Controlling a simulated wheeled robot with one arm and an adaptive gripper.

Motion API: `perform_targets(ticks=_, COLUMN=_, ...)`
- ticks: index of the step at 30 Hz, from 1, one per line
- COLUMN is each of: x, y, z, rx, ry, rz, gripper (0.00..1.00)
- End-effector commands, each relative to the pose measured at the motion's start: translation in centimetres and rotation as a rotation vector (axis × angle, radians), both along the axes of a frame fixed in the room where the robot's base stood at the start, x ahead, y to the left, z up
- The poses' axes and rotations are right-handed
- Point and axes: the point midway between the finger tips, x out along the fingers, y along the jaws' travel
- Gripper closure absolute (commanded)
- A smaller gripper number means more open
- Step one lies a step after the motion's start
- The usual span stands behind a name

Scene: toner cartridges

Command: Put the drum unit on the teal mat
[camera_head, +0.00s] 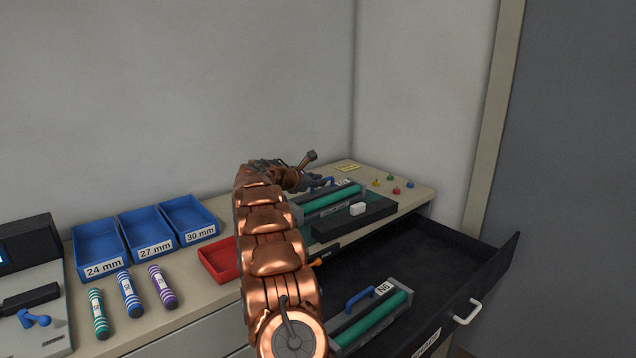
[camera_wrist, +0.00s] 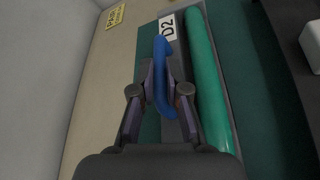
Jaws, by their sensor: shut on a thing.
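The drum unit (camera_head: 335,199) is a grey cartridge with a long green roller, a blue handle and a label that reads D2 in the wrist view (camera_wrist: 205,75). My gripper (camera_wrist: 160,92) is shut on its blue handle, one finger on each side. In the head view my gripper (camera_head: 312,184) is partly hidden behind my arm. The teal mat (camera_wrist: 252,90) shows beside the drum unit in the wrist view. The unit is over the mat and looks level; I cannot tell whether it fully rests on it.
A black block (camera_head: 352,222) with a white piece (camera_head: 357,209) stands in front of the unit. An open drawer (camera_head: 440,255) holds another drum unit (camera_head: 372,315), labelled N6. Colored pegs (camera_head: 393,189), a red tray (camera_head: 218,262) and blue bins (camera_head: 145,235) are on the counter.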

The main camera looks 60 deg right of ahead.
Motion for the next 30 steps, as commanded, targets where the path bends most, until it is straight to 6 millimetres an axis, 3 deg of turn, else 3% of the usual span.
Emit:
perform_targets(ticks=8, x=-0.1, y=0.0, z=-0.2, rx=0.004, ry=0.001, rz=-0.003, gripper=0.61)
perform_targets(ticks=20, x=-0.1, y=0.2, z=0.0, rx=0.002, ry=0.001, rz=-0.002, gripper=0.61)
perform_targets(ticks=30, x=0.2, y=2.8, z=0.8, rx=0.004, ry=0.003, rz=-0.003, gripper=0.61)
